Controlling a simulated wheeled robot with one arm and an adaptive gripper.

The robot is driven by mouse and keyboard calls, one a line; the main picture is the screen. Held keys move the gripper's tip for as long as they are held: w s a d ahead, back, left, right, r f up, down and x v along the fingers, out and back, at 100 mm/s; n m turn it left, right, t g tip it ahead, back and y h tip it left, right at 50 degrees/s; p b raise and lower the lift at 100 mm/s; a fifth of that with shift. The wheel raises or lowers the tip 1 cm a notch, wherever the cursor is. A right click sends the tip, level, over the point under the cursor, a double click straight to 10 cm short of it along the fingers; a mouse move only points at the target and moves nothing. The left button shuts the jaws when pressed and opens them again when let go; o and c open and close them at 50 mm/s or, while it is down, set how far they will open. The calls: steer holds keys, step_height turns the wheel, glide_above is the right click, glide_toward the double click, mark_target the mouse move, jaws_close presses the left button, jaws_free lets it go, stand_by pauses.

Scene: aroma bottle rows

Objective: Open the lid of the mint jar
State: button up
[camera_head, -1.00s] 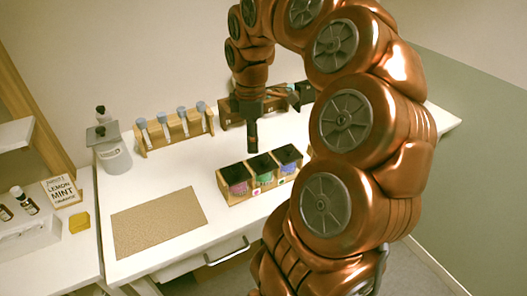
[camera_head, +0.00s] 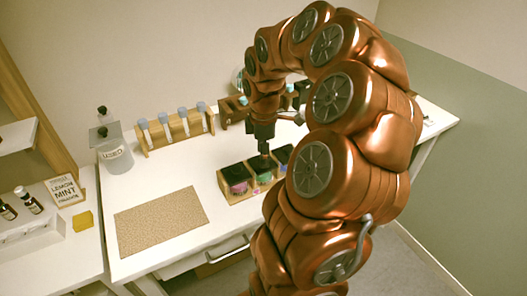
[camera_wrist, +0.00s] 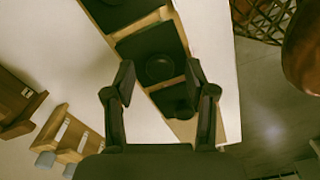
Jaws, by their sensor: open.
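Three jars with square black lids stand in a row in a wooden tray (camera_head: 237,199). The middle jar (camera_head: 264,178) has green contents; the left jar (camera_head: 238,187) has pink contents. The right jar (camera_head: 284,153) is partly hidden by my arm. No label reading mint is legible on a jar; green suggests the middle one. My gripper (camera_head: 264,151) points down over the middle jar. In the wrist view my open, empty gripper (camera_wrist: 160,78) has its fingers apart near the middle black lid (camera_wrist: 150,45), with its round knob between them. The lid looks closed. Contact cannot be told.
A tan mat (camera_head: 160,221) lies left of the tray. A rack of blue-capped tubes (camera_head: 178,131) and a grey container labelled USED (camera_head: 113,157) stand behind. A LEMON MINT card (camera_head: 64,191) stands on the left counter. The front of the white table is clear.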

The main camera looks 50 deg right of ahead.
steer(key=shift+f, duration=0.2)
jaws_close()
stand_by(0.5)
